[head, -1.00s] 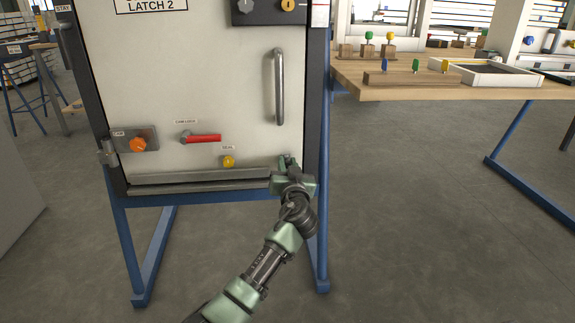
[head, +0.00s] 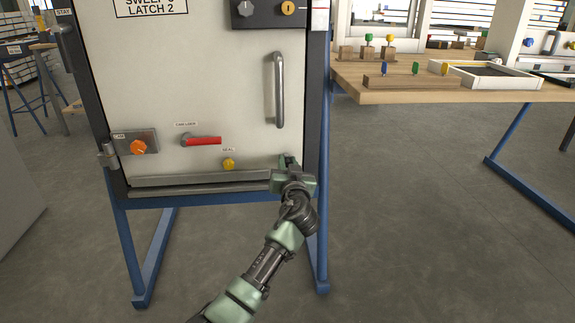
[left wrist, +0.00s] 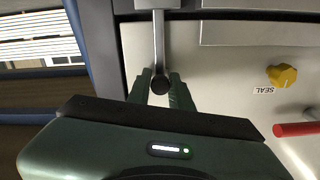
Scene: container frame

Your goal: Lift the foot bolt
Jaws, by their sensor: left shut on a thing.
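The foot bolt (left wrist: 159,50) is a grey metal rod with a dark round end, at the lower right corner of the white door (head: 190,85). My left gripper (left wrist: 160,88) is shut on the bolt near its dark end, with one finger on each side in the left wrist view. In the head view my left gripper (head: 289,163) is at the door's lower right and hides most of the bolt. My right gripper is in neither view.
The door has a vertical grey handle (head: 279,90), a red cam lock lever (head: 203,140), a yellow seal knob (head: 229,164) and an orange knob (head: 138,147). Blue legs (head: 322,230) support the frame. A wooden table (head: 440,91) with pegs and a tray stands at the right.

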